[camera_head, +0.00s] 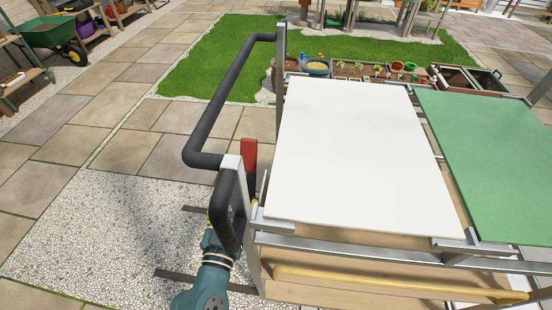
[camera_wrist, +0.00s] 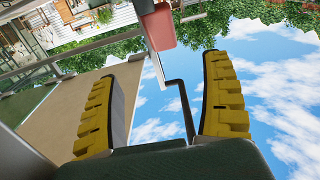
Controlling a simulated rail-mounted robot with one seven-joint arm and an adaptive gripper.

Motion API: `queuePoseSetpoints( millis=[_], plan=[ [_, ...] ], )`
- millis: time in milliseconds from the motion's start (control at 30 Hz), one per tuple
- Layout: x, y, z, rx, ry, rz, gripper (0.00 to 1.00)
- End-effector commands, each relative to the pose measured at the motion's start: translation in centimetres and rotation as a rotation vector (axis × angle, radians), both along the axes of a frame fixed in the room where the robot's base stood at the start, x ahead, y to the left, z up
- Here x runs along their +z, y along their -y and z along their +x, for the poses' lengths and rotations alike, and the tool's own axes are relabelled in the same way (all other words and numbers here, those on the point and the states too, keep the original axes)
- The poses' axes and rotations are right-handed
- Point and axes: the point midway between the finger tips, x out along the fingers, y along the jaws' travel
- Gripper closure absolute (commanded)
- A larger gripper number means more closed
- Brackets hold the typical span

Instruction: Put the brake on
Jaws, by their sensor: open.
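The trolley's brake lever has a red grip (camera_head: 249,156) that stands up beside the grey end post, at the left side of the white top. A red piece, likely the same grip (camera_wrist: 160,28), shows at the top of the wrist view, beyond and between the fingertips. My gripper (camera_head: 234,208) is low beside the post, near the lever and partly hidden by the dark bar and frame. In the wrist view my gripper (camera_wrist: 168,68) is open, its two yellow-padded fingers wide apart with nothing held. The lever's lower end is hidden.
A dark push bar (camera_head: 216,112) curves out left of the trolley, close above my gripper; it also shows in the wrist view (camera_wrist: 184,100). The white top (camera_head: 350,150) and a green top (camera_head: 490,160) lie to the right. Pale gravel (camera_head: 110,235) is open at left.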

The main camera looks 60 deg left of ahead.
Motion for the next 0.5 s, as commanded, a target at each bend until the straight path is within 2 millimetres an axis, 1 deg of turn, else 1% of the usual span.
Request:
queuePoseSetpoints(
  millis=[167, 500],
  plan=[
    [0.5, -2.3, 2.0, -0.001, 0.004, 0.005, 0.2],
    [0.2, -8.6, 7.5, 0.0, 0.003, 0.005, 0.2]
  ],
)
